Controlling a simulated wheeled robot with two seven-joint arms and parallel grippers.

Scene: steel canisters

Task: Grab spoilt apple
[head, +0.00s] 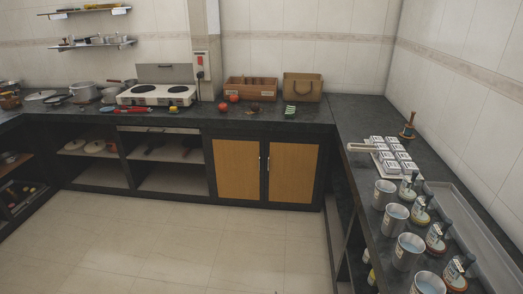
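Two red round fruits, likely apples, sit on the dark back counter: one (234,98) in front of the wooden box's left end and one (222,106) slightly nearer the front edge. A small dark brown lump (254,108) lies to their right, in front of the box; it may be the spoilt apple, but it is too small to tell. Neither of my grippers is in the head view.
A white two-burner stove (157,94) is to the left. The right counter holds several steel canisters (396,217) and bottles. The tiled floor (200,240) is clear.

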